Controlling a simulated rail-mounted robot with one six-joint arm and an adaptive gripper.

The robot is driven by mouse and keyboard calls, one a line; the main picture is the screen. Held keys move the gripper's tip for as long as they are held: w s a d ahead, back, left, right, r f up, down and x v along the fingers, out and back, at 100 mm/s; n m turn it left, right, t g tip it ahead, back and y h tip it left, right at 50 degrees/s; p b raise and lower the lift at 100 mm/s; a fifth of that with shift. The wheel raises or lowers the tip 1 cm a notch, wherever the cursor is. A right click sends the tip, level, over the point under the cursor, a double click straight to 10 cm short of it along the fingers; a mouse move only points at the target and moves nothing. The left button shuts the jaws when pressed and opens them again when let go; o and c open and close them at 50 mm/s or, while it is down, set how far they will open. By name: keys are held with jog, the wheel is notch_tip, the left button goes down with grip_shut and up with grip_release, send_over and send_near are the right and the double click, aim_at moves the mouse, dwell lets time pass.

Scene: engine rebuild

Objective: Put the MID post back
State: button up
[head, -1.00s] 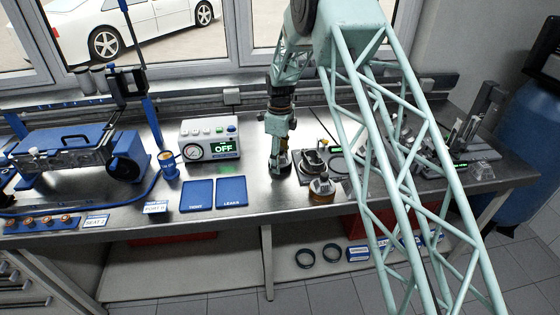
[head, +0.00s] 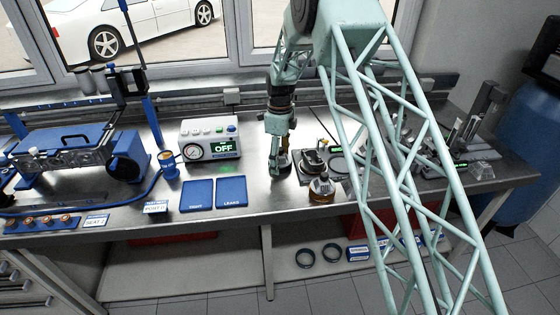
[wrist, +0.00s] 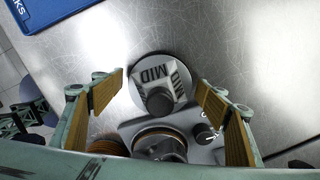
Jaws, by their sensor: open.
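In the wrist view a round pale disc marked MID (wrist: 176,75) lies on the metal bench, with a dark round knob (wrist: 159,101) at its middle. I take this to be the MID post, seen from above. My gripper (wrist: 163,88) is open, with one tan-padded finger on each side of the disc. Nothing is clamped between the fingers. In the head view my gripper (head: 279,166) is low over the bench, left of a grey fixture (head: 314,160). The post is mostly hidden there by the gripper.
The grey fixture also shows close below the disc in the wrist view (wrist: 205,152). Two blue mats (head: 214,193) and a gauge box (head: 209,138) are to the left.

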notch_tip(320, 180, up, 12)
jog(key=shift+f, duration=0.1)
dwell(0.5)
dwell(0.6)
jog(key=shift+r, duration=0.2)
